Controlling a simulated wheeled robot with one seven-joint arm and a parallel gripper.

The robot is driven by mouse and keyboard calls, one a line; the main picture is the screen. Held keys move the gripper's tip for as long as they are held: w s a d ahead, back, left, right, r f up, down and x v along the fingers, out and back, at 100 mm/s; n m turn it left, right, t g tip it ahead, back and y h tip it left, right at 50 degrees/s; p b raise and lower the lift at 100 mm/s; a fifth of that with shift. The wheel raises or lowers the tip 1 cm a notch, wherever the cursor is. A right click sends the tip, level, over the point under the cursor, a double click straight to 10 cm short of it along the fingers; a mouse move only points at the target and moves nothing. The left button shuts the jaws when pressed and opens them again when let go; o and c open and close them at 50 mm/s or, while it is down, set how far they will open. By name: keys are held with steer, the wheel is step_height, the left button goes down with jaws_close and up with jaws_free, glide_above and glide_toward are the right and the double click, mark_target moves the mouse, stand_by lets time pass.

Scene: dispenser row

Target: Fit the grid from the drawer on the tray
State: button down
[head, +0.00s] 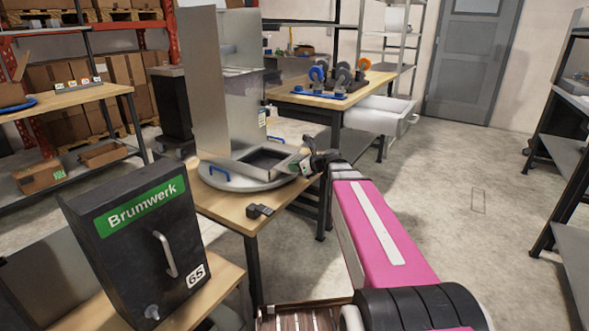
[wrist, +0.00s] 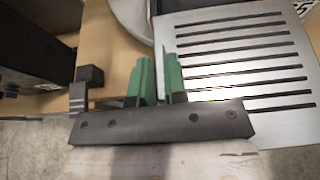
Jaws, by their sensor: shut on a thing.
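The grid (wrist: 245,110) is a flat metal plate with several dark parallel slots, filling the right side of the wrist view. My gripper (wrist: 159,72), with green fingers, is shut on its left edge. In the head view my gripper (head: 306,164) is at the right side of the dispenser's tray (head: 240,164), above the table's edge. The tray has a metal rim and a dark inside. I cannot make out the grid clearly in the head view, nor whether it touches the tray.
The tall steel dispenser (head: 213,75) rises behind the tray, on a round plate (head: 215,181) with blue handles. A small black block (head: 260,210) lies on the wooden table nearby. A black Brumwerk dispenser (head: 140,250) stands at the front left. Floor at the right is clear.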

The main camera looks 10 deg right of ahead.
steer(key=shift+w+a, duration=2.05)
steer(key=shift+a, duration=0.5)
steer(key=shift+w+a, duration=2)
steer(key=shift+a, duration=0.6)
steer(key=shift+w+a, duration=2.05)
steer(key=shift+a, duration=0.5)
steer(key=shift+f, duration=0.7)
steer(key=c, duration=1.1)
jaws_free()
